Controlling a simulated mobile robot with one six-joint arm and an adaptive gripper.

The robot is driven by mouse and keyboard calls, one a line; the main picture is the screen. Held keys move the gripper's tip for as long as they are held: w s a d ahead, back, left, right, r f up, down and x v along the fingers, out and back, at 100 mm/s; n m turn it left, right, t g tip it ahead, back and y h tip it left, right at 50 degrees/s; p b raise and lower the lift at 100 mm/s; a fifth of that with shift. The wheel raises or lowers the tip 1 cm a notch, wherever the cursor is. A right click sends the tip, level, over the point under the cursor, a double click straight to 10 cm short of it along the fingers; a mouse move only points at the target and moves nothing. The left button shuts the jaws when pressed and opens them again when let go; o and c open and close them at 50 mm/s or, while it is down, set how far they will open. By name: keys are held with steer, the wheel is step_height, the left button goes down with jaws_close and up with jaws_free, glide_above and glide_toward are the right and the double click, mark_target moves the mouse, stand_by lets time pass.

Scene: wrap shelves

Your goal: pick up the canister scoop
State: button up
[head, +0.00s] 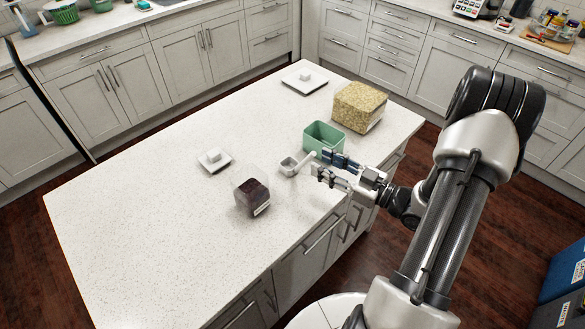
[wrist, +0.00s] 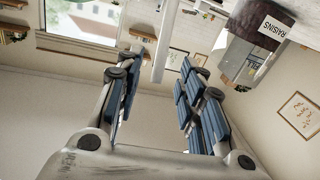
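The canister scoop (head: 289,166) is small and white. In the head view its cup is on the white island top and its handle points toward my gripper (head: 319,162). My gripper is open, low over the counter, with its two blue-padded fingertips close to the handle's end. In the wrist view a pale bar, apparently the scoop handle (wrist: 166,38), runs down between the spread fingers (wrist: 162,58). Contact with either finger cannot be made out. The scoop's cup is not clear in the wrist view.
An open green container (head: 312,143) stands close beside my fingers. A clear canister of raisins (head: 252,198) stands left of the scoop and shows in the wrist view (wrist: 245,50). A grain-filled canister (head: 360,106) and two white lids (head: 214,161) (head: 304,82) are also on the island.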

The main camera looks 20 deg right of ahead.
mark_target(309, 158)
steer(key=shift+f+b+x, duration=0.2)
steer(key=shift+b+x, duration=0.55)
steer(key=shift+x, duration=1.95)
steer(key=shift+c, duration=0.2)
jaws_close()
